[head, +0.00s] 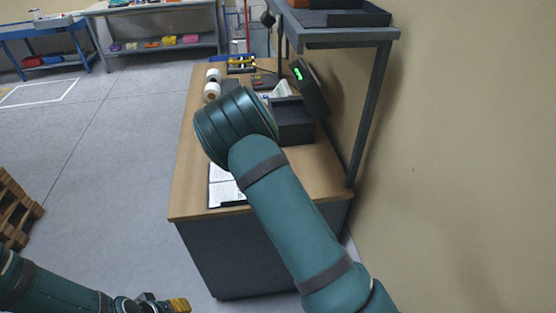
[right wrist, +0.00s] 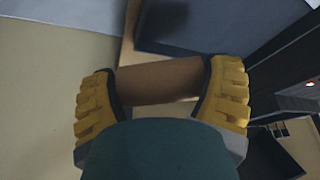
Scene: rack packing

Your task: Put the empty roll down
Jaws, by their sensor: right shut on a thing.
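The empty roll (right wrist: 158,84) is a plain brown cardboard tube. In the right wrist view it lies crosswise between the yellow-padded fingers of my right gripper (right wrist: 163,92), which is shut on it. In the head view my right arm hides this gripper and the tube. My left gripper (head: 163,302) shows at the bottom left of the head view, low over the floor and away from the desk. It is partly cut off, and I cannot tell how far its fingers are apart.
The wooden desk (head: 190,190) carries an open binder (head: 222,188), white rolls (head: 212,91), a dark box (head: 293,122) and a screen (head: 311,88). A grey shelf (head: 345,37) overhangs its right side. A pallet (head: 15,212) lies at left. Open floor lies left of the desk.

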